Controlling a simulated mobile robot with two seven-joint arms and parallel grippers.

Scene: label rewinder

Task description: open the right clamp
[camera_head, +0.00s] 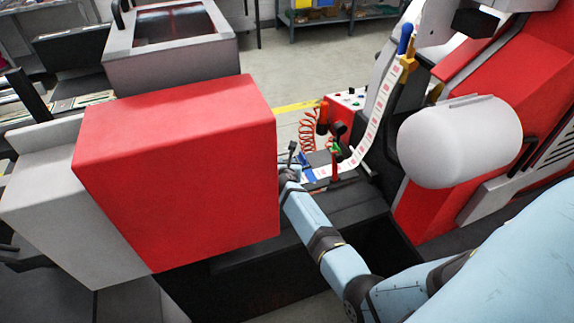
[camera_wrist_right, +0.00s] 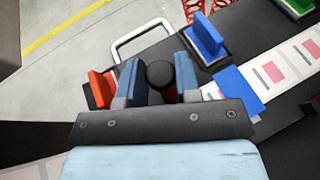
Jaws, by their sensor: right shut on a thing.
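My right arm reaches in the head view to the dark work surface in the middle, with its right gripper (camera_head: 287,174) partly hidden at the edge of the red box. In the right wrist view the two blue-grey fingers of my right gripper (camera_wrist_right: 157,80) stand on either side of a round black knob (camera_wrist_right: 160,73) and are shut on it. A dark lever (camera_head: 292,149) sticks up just beyond the gripper in the head view. The frames do not clearly show which clamp the knob belongs to, nor its lower part. My left gripper is not in view.
A large red box (camera_head: 180,170) stands close left of my right arm. The printed label strip (camera_head: 367,135) runs down to the surface. Blue clamp (camera_wrist_right: 206,37) and red piece (camera_wrist_right: 100,90) stand near the gripper. A white roller (camera_head: 460,140) is at right.

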